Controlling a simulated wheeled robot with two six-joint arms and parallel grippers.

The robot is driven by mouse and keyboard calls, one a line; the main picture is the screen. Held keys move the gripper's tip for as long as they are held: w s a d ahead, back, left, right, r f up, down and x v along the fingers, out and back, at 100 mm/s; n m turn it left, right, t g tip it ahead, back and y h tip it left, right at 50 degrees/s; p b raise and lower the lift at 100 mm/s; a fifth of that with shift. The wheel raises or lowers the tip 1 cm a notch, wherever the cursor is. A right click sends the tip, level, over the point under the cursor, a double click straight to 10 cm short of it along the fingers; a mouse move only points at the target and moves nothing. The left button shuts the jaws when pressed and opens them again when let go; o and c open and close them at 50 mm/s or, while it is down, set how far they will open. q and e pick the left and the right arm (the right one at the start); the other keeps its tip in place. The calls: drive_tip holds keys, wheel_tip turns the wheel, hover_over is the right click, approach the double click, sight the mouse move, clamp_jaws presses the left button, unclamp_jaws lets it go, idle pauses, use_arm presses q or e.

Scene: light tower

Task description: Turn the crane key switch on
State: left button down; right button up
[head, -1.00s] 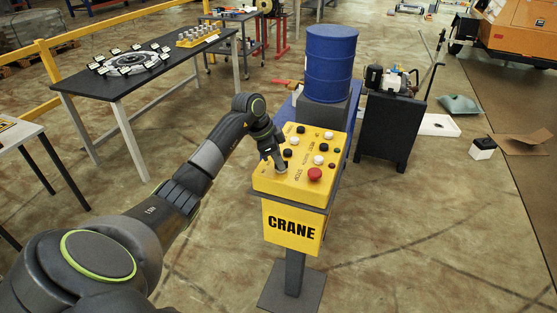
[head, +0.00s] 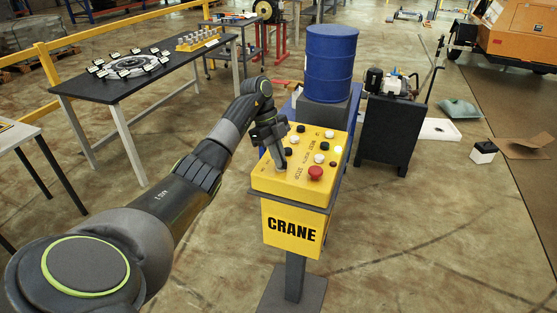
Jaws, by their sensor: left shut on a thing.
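The yellow crane control box (head: 292,226) stands on a grey post, with CRANE on its front. Its sloped top carries black and white buttons and a red stop button (head: 315,172). My left gripper (head: 281,166) points down at the left part of the panel, left of the red button. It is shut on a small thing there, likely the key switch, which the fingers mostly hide. I cannot tell which way the key is turned. My right gripper is not in view.
A blue barrel (head: 331,62) stands just behind the box. A dark cabinet (head: 392,130) with a machine on top is at the right. A black table (head: 140,75) is at the left. The floor (head: 430,230) right of the box is clear.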

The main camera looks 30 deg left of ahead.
use_arm(q)
drive_tip(key=shift+w+r+m+g+p, duration=0.15)
drive_tip(key=shift+m+g+p, duration=0.25)
drive_tip(key=shift+m, duration=0.7)
drive_tip(key=c, duration=1.6)
unclamp_jaws()
drive_tip(key=shift+o, duration=0.2)
drive_tip(key=p+v, duration=0.4)
drive_tip(key=v, duration=1.3)
drive_tip(key=shift+r+p, duration=0.15)
drive_tip(key=shift+p, duration=0.25)
drive_tip(key=shift+w+d, duration=0.1)
